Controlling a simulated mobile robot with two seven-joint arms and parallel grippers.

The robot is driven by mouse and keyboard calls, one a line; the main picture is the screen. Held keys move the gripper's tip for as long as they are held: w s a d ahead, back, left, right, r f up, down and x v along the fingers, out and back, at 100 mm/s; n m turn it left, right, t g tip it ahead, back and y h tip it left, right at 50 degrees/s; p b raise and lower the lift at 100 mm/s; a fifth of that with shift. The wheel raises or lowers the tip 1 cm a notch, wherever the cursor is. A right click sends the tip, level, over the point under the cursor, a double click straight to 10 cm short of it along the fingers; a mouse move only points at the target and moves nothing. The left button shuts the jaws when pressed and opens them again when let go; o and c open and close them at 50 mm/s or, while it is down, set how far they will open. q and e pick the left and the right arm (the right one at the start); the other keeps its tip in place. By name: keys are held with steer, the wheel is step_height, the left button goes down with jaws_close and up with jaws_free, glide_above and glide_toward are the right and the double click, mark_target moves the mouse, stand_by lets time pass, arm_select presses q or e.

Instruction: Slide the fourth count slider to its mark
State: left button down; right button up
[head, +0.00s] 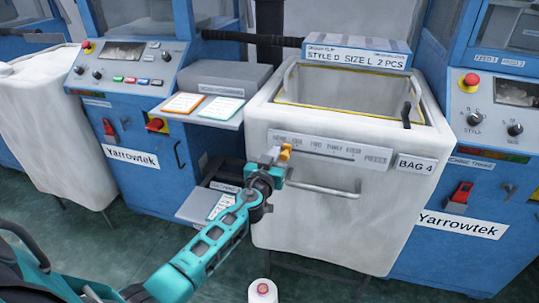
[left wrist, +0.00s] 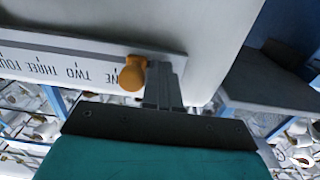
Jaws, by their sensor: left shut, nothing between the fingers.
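The count slider's orange knob (head: 285,153) is near the left end of the pale scale plate (head: 335,150) on the front of the white bin labelled BAG 4 (head: 415,165). In the left wrist view the knob (left wrist: 132,73) stands at the plate's edge, and the number words on the plate (left wrist: 60,62) appear upside down. My left gripper (head: 271,156) is shut and empty, just left of the knob in the head view. Its fingers (left wrist: 165,84) are right beside the knob in the left wrist view; I cannot tell whether they touch. My right gripper is out of view.
A bar handle (head: 322,189) runs below the scale plate. A grey shelf with cards (head: 205,106) juts out to the left. Blue machines flank the bin.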

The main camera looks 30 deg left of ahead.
arm_select(q)
steer(key=shift+w+d, duration=0.25)
steer(key=shift+d, duration=0.7)
steer(key=a+v, duration=0.1)
steer(key=v, duration=0.7)
steer(key=shift+s, duration=0.2)
steer(key=shift+a, duration=0.1)
steer(key=s+d+f+m+g+h+p, duration=0.1)
steer(key=s+d+f+g+h, duration=0.1)
steer(key=s+d+f, duration=0.2)
steer(key=s+d+f+m+g+h, duration=0.2)
steer(key=s+d+f, duration=0.2)
steer(key=s, duration=0.7)
steer(key=s+d+f+m+g+h+p, duration=0.1)
steer(key=s+d+f+m+g+h, duration=0.1)
steer(key=s+d+f, duration=0.2)
steer(key=s, duration=0.3)
steer(key=shift+f+g+p, duration=0.3)
steer(key=shift+f+g, duration=0.05)
steer(key=shift+g, duration=0.05)
